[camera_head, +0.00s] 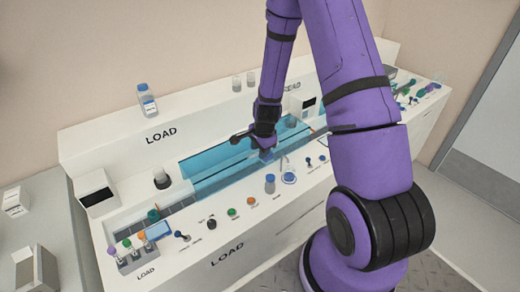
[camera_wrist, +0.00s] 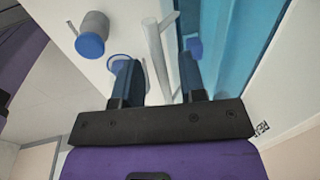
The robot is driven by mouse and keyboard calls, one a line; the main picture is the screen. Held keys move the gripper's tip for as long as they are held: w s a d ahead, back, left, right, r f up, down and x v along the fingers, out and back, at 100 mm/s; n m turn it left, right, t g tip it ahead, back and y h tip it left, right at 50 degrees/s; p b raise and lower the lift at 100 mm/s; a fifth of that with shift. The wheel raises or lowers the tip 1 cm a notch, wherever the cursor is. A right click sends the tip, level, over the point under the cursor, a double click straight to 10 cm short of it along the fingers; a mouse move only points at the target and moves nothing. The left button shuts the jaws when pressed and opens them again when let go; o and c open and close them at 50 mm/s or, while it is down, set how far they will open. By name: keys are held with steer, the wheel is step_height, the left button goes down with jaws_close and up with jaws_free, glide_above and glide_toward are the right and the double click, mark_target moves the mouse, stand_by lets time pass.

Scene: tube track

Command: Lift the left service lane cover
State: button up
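The translucent blue lane cover (camera_head: 205,163) lies along the recessed lane of the white machine, left of my gripper in the head view. Blue translucent panel also fills the upper right of the wrist view (camera_wrist: 236,45). My gripper (camera_head: 266,155) points down at the lane's front edge. In the wrist view its two dark blue fingers (camera_wrist: 158,82) stand apart. A pale grey bar (camera_wrist: 156,50) shows in the gap between them, with space on both sides; its contact with the cover cannot be made out. My wrist hides part of the lane in the head view.
A blue-capped container (camera_head: 270,183) stands on the front ledge close to my gripper, also in the wrist view (camera_wrist: 90,38). Coloured knobs (camera_head: 232,212) line the ledge. A tube rack (camera_head: 135,255) sits at front left. A bottle (camera_head: 147,101) stands on the back ledge.

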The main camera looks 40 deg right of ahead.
jaws_close()
steer(key=shift+w+r, duration=0.1)
steer(key=shift+r, duration=0.05)
